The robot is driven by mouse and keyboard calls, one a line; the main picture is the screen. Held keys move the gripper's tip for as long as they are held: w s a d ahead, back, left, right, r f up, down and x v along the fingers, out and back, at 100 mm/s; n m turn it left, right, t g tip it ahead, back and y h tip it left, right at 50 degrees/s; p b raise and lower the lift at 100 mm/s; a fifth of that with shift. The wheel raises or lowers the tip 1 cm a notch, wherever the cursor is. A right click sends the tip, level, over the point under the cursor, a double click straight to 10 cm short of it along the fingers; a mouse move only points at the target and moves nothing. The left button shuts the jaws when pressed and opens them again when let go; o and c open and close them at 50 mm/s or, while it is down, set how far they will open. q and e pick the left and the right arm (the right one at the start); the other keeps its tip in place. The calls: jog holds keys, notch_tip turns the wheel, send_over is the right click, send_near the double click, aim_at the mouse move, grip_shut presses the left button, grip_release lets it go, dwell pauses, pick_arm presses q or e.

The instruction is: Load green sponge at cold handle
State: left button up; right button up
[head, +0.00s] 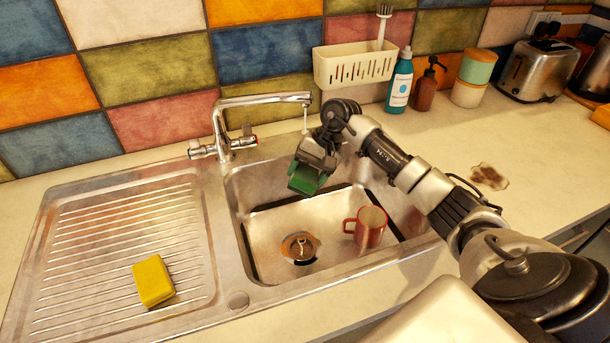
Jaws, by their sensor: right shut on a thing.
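A green sponge (304,179) is held in my right gripper (313,163), which is shut on it above the back part of the sink basin. The chrome tap (262,102) stands behind the sink, with its spout tip just above and behind the gripper. A thin stream seems to hang from the spout. The tap has a handle on each side: one with a blue mark (249,138) at the right and one with a red mark (196,150) at the left. The sponge is apart from both handles. My left gripper is not in view.
A red mug (369,227) stands in the basin (285,215) near the drain (300,248). A yellow sponge (153,281) lies on the ribbed drainboard (120,240). A white caddy (356,67), blue bottle (399,82) and brown dispenser (426,86) line the wall. A stain (489,177) marks the counter.

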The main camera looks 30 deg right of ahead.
jog(key=s+a, duration=0.4)
jog(key=s, duration=0.2)
jog(key=shift+s+a, duration=0.15)
jog(key=shift+s, duration=0.05)
dwell(0.4)
jog(key=shift+r, duration=0.15)
dwell(1.0)
jog(key=s+a+r, duration=0.3)
jog(key=s, duration=0.1)
jog(key=shift+r+p, duration=0.4)
jog(key=shift+p, duration=0.05)
dwell(0.3)
